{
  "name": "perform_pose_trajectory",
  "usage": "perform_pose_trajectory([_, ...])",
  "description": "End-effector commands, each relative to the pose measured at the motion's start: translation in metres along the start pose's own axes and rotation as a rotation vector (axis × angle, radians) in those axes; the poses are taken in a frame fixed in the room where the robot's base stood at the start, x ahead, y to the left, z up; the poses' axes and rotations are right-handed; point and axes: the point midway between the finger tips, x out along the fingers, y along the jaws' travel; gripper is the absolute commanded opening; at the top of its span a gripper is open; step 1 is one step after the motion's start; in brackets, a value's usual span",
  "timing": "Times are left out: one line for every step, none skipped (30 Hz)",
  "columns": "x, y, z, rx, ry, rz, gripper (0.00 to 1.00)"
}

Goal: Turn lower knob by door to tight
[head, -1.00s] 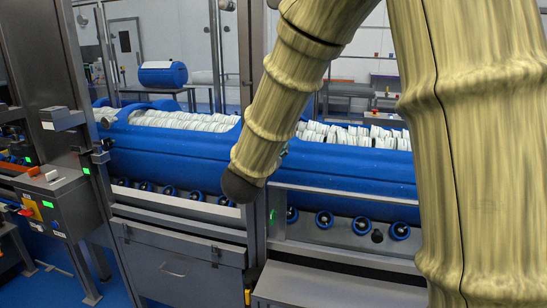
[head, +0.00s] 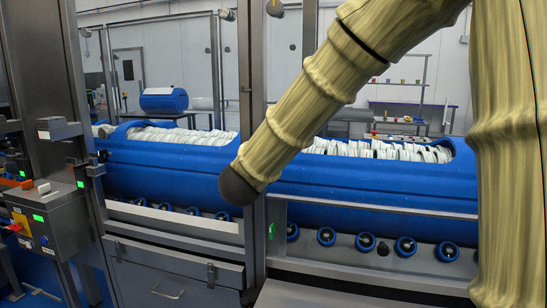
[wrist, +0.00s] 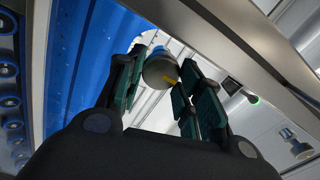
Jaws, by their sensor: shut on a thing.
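In the wrist view my gripper (wrist: 158,84) has its teal-padded fingers on either side of a rounded grey knob (wrist: 158,66) with a yellow mark, and is shut on it. The knob sits next to a grey metal frame post. A second, pale knob (wrist: 299,146) is at the right of the wrist view, apart from the fingers. I cannot tell from these frames which of the knobs is the lower one. In the head view my forearm slants down to the middle, and the gripper and held knob are hidden.
A long blue tub (head: 370,192) filled with white pieces lies behind grey posts and rails. Small blue-ringed rollers (head: 326,236) run below it. A control box (head: 50,222) with green lights stands at the left. A grey cabinet (head: 165,285) is at the lower middle.

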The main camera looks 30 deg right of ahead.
Motion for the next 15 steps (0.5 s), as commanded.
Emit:
perform_pose_trajectory([-0.0005, 0.0019, 0.0002, 0.001, -0.001, 0.003, 0.12])
perform_pose_trajectory([-0.0004, 0.0018, 0.0002, 0.001, -0.001, 0.003, 0.12])
perform_pose_trajectory([-0.0004, 0.0017, 0.0002, 0.002, -0.001, 0.003, 0.12])
perform_pose_trajectory([-0.0004, 0.0018, 0.0002, 0.002, -0.001, 0.003, 0.12])
perform_pose_trajectory([-0.0004, 0.0017, 0.0002, 0.001, -0.001, 0.003, 0.12])
perform_pose_trajectory([-0.0004, 0.0018, 0.0002, 0.001, -0.001, 0.003, 0.12])
perform_pose_trajectory([-0.0004, 0.0018, 0.0002, 0.001, -0.001, 0.003, 0.12])
perform_pose_trajectory([-0.0004, 0.0018, 0.0002, 0.001, -0.001, 0.003, 0.12])
perform_pose_trajectory([-0.0004, 0.0018, 0.0002, 0.001, -0.001, 0.003, 0.12])
perform_pose_trajectory([-0.0004, 0.0019, 0.0002, 0.001, -0.001, 0.003, 0.12])
perform_pose_trajectory([-0.0004, 0.0019, 0.0002, 0.001, -0.001, 0.003, 0.4])
perform_pose_trajectory([-0.0003, 0.0019, 0.0002, 0.001, -0.001, 0.003, 0.47])
perform_pose_trajectory([-0.0003, 0.0018, 0.0002, 0.001, -0.001, 0.003, 0.52])
perform_pose_trajectory([-0.0003, 0.0017, 0.0002, 0.001, -0.001, 0.003, 0.58])
perform_pose_trajectory([-0.0002, 0.0015, 0.0001, 0.001, 0.0, 0.002, 0.58])
